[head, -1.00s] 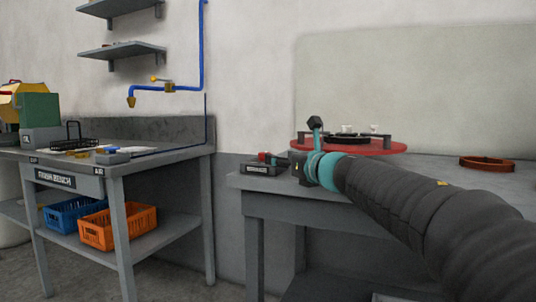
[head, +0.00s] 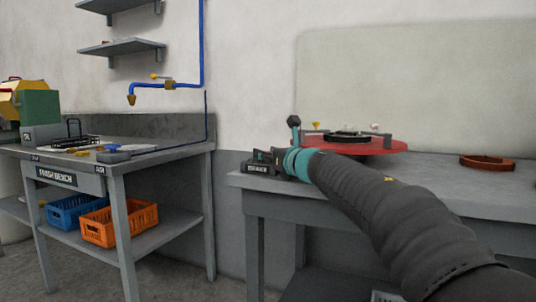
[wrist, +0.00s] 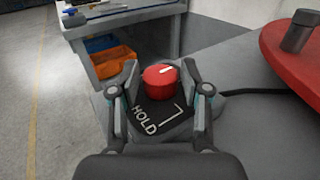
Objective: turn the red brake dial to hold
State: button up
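The red brake dial (wrist: 160,80) sits on a dark panel in the wrist view. A white pointer line on its top points toward the upper right. The panel (wrist: 178,125) carries the white word HOLD and a white angled line on the near side of the dial. My gripper (wrist: 159,68) is open, with one finger on each side of the dial. A gap shows at the left finger; whether the right finger touches cannot be told. In the head view my gripper (head: 268,157) is at the small dark brake box (head: 262,169), and the dial is hidden.
A red turntable (head: 385,145) stands right of the gripper, also close at right in the wrist view (wrist: 285,50). A copper-coloured ring (head: 487,162) lies further right on the grey bench. A finish bench (head: 165,140) with blue and orange crates stands left.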

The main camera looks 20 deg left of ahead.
jog(key=c, duration=0.6)
jog(key=shift+c, duration=0.2)
